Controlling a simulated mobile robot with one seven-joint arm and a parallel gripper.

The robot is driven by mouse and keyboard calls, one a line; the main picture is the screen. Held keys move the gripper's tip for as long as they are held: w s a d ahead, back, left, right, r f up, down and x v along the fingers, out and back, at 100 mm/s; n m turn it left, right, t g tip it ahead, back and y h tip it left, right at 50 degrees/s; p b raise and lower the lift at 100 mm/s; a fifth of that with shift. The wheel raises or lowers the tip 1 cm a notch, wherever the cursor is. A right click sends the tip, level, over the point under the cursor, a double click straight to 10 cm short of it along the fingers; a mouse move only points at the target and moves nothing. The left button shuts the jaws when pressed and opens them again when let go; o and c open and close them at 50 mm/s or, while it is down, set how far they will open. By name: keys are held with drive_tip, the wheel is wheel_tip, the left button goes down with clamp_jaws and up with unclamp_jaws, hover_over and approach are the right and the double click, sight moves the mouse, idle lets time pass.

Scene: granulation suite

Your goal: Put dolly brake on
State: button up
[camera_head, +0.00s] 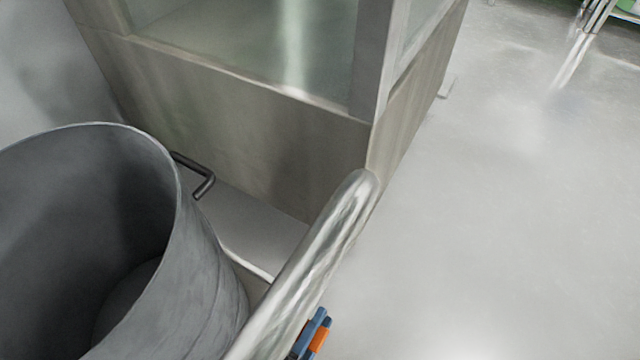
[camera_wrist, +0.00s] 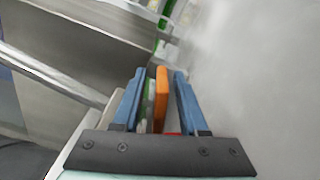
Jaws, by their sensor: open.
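An orange bar, which looks like the dolly's brake lever (camera_wrist: 161,95), stands between my fingers in the wrist view. It also shows as a small orange patch (camera_head: 319,341) at the bottom of the head view. My gripper (camera_wrist: 160,76) has two blue fingers, set apart on either side of the bar. I cannot tell whether either finger touches it. In the head view my gripper (camera_head: 312,334) is partly hidden behind a thick polished metal tube (camera_head: 315,245), and the dolly itself is mostly hidden.
A large grey open drum (camera_head: 205,290) fills the lower left and looks empty. Behind it stands a steel cabinet (camera_head: 230,130) with glass panels; a dark bent handle (camera_head: 200,185) lies between them. The pale floor (camera_head: 510,220) at right is clear. A metal rack (camera_head: 598,14) stands far right.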

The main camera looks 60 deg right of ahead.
drive_tip(key=shift+d, duration=0.1)
clamp_jaws()
drive_tip(key=shift+f+m, duration=0.1)
drive_tip(key=shift+m, duration=0.2)
drive_tip(key=shift+s+f+m, duration=0.1)
drive_tip(key=shift+f+m, duration=0.35)
drive_tip(key=shift+m, duration=0.75)
drive_tip(key=shift+f+m, duration=0.3)
drive_tip(key=shift+m, duration=0.65)
drive_tip(key=shift+f+m, duration=0.3)
drive_tip(key=shift+m, duration=0.65)
unclamp_jaws()
